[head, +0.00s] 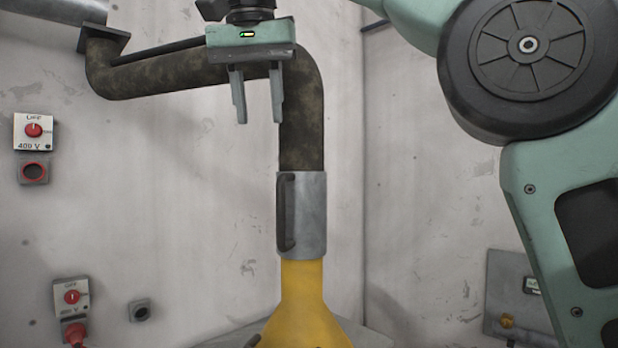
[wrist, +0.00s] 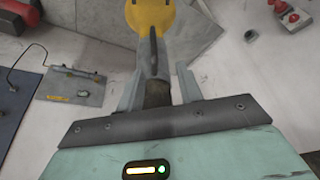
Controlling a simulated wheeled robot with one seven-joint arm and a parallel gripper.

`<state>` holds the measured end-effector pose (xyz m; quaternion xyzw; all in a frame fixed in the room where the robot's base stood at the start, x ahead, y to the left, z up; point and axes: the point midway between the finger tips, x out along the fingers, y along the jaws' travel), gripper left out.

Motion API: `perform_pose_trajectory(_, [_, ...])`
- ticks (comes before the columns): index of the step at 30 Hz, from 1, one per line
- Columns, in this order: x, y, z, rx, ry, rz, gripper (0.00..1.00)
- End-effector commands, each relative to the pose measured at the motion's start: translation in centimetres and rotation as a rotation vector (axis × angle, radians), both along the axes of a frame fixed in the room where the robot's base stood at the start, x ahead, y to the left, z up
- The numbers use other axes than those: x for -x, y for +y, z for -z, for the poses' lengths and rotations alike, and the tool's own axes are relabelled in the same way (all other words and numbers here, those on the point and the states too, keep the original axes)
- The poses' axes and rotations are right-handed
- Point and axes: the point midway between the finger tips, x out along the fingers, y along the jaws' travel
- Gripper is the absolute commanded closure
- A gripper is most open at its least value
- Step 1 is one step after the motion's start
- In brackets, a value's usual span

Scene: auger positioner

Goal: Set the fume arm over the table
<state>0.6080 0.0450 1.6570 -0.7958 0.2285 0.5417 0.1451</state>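The fume arm (head: 302,125) is a dark, stained pipe from the upper left wall, bending down to a grey metal collar (head: 314,215) with a dark upright handle (head: 287,212). A yellow hood (head: 302,305) flares out below the collar, its lower end cut off by the picture. My gripper (head: 259,120) is open and empty, above and slightly left of the handle. In the wrist view, the hood (wrist: 150,14) and handle (wrist: 153,45) appear beyond the spread fingers (wrist: 160,88). I cannot clearly identify the table; a grey surface shows low behind the hood.
Switch boxes (head: 34,131) (head: 71,297) and small sockets (head: 33,172) (head: 139,310) are on the left wall. A grey panel (head: 512,275) is at lower right. The wrist view shows a grey plate with a cable (wrist: 75,90) and a dark blue surface (wrist: 12,105) at left.

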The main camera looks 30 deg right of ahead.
Motion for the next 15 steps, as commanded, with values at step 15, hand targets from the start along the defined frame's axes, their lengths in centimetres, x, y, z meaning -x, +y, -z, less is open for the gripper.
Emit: perform_pose_trajectory(15, [-0.9, -1.9, 3.0, -0.007, -0.018, 0.068, 0.64])
